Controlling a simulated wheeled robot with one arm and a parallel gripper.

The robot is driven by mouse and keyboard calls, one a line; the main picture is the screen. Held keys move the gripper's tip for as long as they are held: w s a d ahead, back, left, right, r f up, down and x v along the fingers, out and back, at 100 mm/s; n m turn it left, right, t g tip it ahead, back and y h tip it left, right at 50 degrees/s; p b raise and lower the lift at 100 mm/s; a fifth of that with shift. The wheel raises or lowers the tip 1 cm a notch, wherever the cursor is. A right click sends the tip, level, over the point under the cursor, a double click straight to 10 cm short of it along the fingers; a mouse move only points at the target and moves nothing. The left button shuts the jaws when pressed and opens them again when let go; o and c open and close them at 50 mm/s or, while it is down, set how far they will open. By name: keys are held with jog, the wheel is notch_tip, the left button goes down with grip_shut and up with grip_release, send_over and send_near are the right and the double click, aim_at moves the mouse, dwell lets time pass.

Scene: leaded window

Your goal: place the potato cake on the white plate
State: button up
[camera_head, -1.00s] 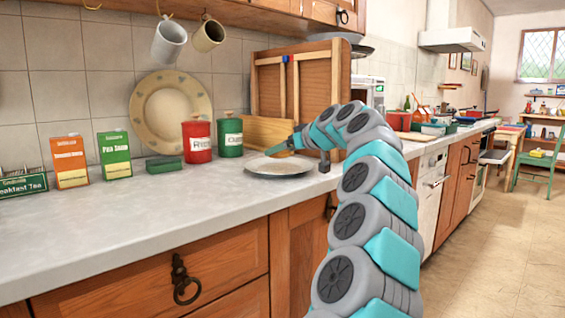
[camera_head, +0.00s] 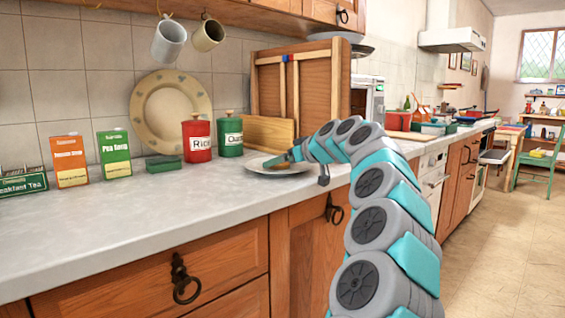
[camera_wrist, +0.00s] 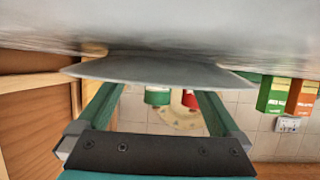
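The white plate (camera_head: 252,167) lies on the counter below the two jars, and it fills the middle of the wrist view edge-on (camera_wrist: 160,70). A small brown patch, which looks like the potato cake (camera_head: 286,166), shows at plate level by my fingertips. My gripper (camera_head: 279,160) reaches down over the plate from the right. In the wrist view its two fingers (camera_wrist: 160,90) stand well apart, with their tips hidden at the plate's rim. The cake cannot be made out there, so I cannot tell whether the fingers still grip it.
A red jar (camera_head: 197,140) and a green jar (camera_head: 230,137) stand behind the plate. A wooden board (camera_head: 267,133) leans beside them. A patterned plate (camera_head: 172,108) leans on the wall. Packets stand at the left. The counter's front left is clear.

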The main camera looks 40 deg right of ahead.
jog(key=shift+r, duration=0.1)
jog(key=shift+r, duration=0.1)
jog(key=b+v, duration=0.1)
jog(key=v, duration=1.1)
